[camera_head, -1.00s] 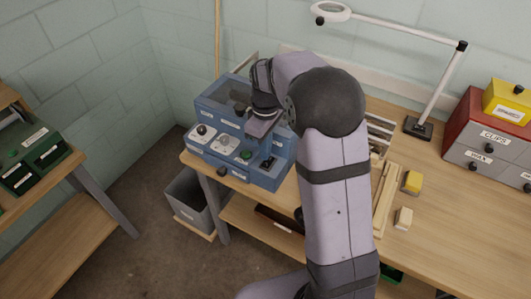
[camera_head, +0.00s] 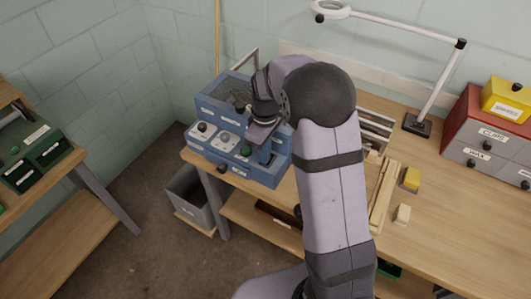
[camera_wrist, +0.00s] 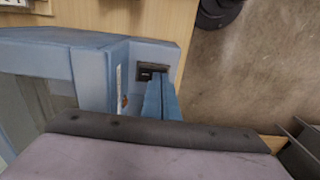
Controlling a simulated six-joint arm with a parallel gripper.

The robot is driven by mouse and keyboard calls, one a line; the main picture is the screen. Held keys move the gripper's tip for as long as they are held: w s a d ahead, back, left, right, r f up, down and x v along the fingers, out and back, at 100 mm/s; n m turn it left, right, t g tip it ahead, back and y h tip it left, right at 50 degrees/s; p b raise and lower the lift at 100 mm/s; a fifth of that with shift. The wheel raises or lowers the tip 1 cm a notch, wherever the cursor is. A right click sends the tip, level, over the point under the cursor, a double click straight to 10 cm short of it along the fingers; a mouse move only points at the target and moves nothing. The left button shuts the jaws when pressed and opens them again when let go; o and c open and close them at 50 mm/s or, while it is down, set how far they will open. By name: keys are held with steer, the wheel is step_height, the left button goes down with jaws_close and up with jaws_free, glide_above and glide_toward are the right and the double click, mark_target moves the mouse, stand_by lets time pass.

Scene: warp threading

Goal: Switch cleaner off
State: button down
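The cleaner (camera_head: 208,156) is a blue box at the table's left end, with a front panel of labelled controls. A small black switch (camera_wrist: 150,72) sits in a recess at its right end, seen in the wrist view. My gripper (camera_wrist: 161,100) has blue fingers that lie together with nothing visible between them. Their tips are right beside the switch; I cannot tell whether they touch it. In the head view my gripper (camera_head: 264,153) is over the right end of the cleaner's front and hides the switch.
A grey bin (camera_head: 190,198) stands below left.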

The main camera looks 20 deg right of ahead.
steer(key=shift+d+f, duration=0.15)
steer(key=shift+d, duration=0.05)
steer(key=shift+w+d+p, duration=0.45)
steer(key=shift+p, duration=0.05)
steer(key=shift+r, duration=0.2)
step_height(320, 180, up, 4)
steer(key=p, duration=0.3)
steer(key=shift+r+p, duration=0.15)
steer(key=shift+p, duration=0.25)
steer(key=shift+w+r+b, duration=0.15)
steer(key=shift+r+b, duration=0.2)
steer(key=shift+b, duration=0.2)
step_height(320, 180, up, 9)
steer(key=b, duration=0.2)
steer(key=shift+a, duration=0.1)
